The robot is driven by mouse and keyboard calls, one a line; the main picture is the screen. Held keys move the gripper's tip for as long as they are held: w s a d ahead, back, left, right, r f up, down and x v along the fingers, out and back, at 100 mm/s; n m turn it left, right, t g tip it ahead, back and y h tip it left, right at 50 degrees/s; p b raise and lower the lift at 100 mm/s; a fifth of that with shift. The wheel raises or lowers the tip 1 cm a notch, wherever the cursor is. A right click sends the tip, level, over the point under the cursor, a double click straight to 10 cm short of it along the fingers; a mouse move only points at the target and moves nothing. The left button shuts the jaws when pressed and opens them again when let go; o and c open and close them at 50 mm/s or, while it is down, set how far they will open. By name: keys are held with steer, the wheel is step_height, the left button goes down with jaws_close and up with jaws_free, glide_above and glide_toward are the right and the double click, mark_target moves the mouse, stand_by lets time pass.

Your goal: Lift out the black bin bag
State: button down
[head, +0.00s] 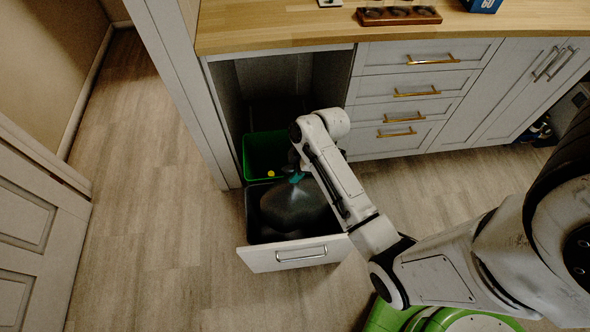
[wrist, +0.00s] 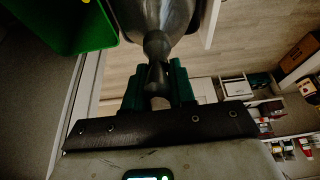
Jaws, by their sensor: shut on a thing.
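The black bin bag (head: 296,207) is a dark, shiny, full bag in the pulled-out bin drawer (head: 295,257), in the front dark bin. My gripper (head: 296,177) is above the bag, at its top. In the wrist view, the green fingers of my gripper (wrist: 159,88) are shut on the gathered neck of the bag (wrist: 158,45), and the bag's body shows beyond them. The bag's lower part is hidden inside the bin in the head view.
A green bin (head: 263,148) with a small yellow thing inside stands behind the dark bin. A wooden counter (head: 280,27) runs above. White drawers (head: 410,88) with brass handles are to the right. The floor to the left (head: 150,200) is clear.

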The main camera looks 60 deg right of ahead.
steer(key=shift+r+p, duration=3.1)
steer(key=shift+r, duration=0.25)
